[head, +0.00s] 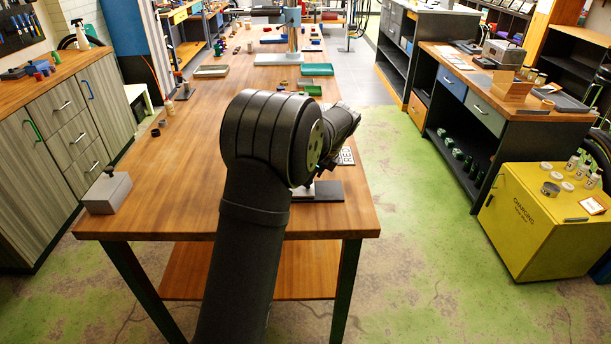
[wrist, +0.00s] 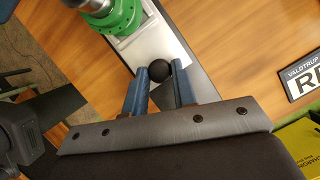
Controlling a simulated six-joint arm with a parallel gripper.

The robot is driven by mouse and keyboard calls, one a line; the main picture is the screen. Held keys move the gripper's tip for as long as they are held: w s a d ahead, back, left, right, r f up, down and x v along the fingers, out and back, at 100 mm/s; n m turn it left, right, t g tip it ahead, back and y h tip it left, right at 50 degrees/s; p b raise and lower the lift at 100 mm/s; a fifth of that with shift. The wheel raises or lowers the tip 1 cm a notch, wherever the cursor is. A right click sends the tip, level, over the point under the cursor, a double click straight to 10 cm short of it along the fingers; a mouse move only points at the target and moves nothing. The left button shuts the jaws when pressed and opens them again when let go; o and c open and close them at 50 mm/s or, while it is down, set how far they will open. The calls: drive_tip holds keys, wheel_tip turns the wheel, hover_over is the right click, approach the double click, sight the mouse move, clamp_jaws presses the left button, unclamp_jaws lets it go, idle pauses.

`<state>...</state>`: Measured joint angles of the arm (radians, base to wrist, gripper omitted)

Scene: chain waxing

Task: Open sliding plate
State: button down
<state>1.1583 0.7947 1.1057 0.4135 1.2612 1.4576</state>
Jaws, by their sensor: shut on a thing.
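In the wrist view a silver sliding plate (wrist: 150,48) lies on a dark base (wrist: 203,88) on the wooden bench. A round black knob (wrist: 159,71) sits near the plate's end. My gripper (wrist: 162,76) has its two blue fingers on either side of the knob and is shut on it. A green round part with a metal cylinder (wrist: 118,14) stands over the plate's other end, cut off by the frame edge. In the head view my arm hides the gripper and the knob; part of the dark base (head: 325,192) shows beside it.
A sign plate (wrist: 303,77) lies on the bench right of the base. A yellow cabinet (head: 540,225) stands to the right across the floor.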

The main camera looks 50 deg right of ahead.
drive_tip(key=s+d, duration=0.6)
drive_tip(key=c, duration=1.2)
unclamp_jaws()
drive_tip(key=shift+o, duration=0.2)
drive_tip(key=shift+r, duration=0.15)
drive_tip(key=v, duration=1.7)
drive_tip(key=shift+s, duration=0.2)
